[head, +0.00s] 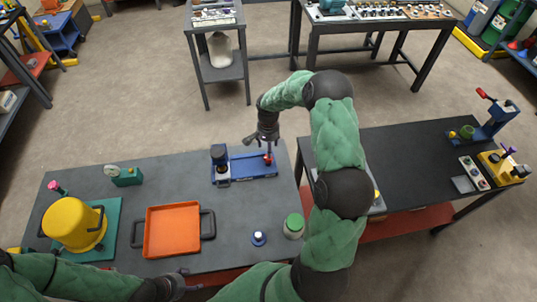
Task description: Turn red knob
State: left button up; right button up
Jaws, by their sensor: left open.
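A blue fixture (235,171) with an upright dark motor at its left end lies on the near grey table. The red knob (268,159) is a small red part at the fixture's right end. Parts of my arms run along the bottom edge. I cannot make out the fingers of my right gripper there.
The grey table (75,185) also holds an orange tray (172,228), a yellow pot (72,222), a green gauge box (126,176), a green-lidded jar (294,226) and a small blue-and-white item (259,238). A black table (405,150) with fixtures stands right.

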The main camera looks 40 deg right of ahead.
notch_tip(320, 180, down, 7)
jog(key=shift+r, duration=0.1)
dwell(0.3)
jog(key=c, duration=1.2)
